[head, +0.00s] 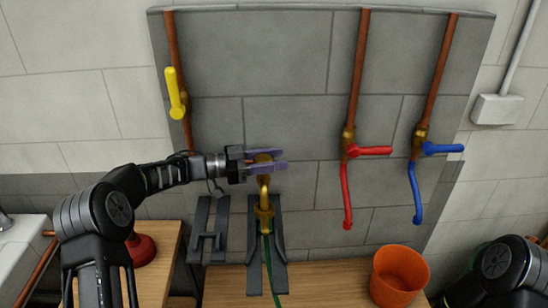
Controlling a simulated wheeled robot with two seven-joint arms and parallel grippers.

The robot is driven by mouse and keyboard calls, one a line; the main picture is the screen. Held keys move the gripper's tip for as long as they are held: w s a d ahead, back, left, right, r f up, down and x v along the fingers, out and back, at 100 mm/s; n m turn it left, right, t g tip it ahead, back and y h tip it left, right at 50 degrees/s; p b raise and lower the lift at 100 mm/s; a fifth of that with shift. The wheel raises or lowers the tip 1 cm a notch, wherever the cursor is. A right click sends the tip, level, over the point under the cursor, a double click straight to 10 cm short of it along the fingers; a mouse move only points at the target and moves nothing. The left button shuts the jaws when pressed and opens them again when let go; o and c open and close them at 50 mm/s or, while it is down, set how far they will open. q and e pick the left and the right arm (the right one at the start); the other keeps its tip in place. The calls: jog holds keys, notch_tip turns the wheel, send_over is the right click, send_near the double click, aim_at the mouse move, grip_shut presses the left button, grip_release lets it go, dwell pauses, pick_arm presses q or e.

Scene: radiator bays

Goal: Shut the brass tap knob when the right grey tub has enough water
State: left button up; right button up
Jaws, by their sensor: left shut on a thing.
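The brass tap knob (263,157) sits on top of a brass tap (265,212) at the middle of the wall. My left gripper (278,162) reaches in from the left and is shut on the knob, its purple-grey fingers on either side of it. A green hose (271,270) runs down from the tap and leaves the view at the bottom. I cannot make out a grey tub or any water level. My right arm shows only as a dark joint at the bottom right; its gripper is out of view.
Valves with yellow (174,90), red (368,151) and blue (440,149) handles hang on copper pipes. Dark grey brackets (208,230) stand beside the tap. An orange bucket (398,274) stands at the lower right, a red plunger (141,249) at the lower left.

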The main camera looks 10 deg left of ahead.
pick_arm(q)
jog(key=o, duration=1.4)
jog(key=shift+s+a+f+b, duration=0.1)
jog(key=shift+s+a+b, duration=0.15)
jog(key=shift+a, duration=0.35)
jog(key=b+v, duration=0.2)
jog(key=v, duration=0.4)
jog(key=shift+s+a, duration=0.1)
jog(key=shift+a, duration=0.1)
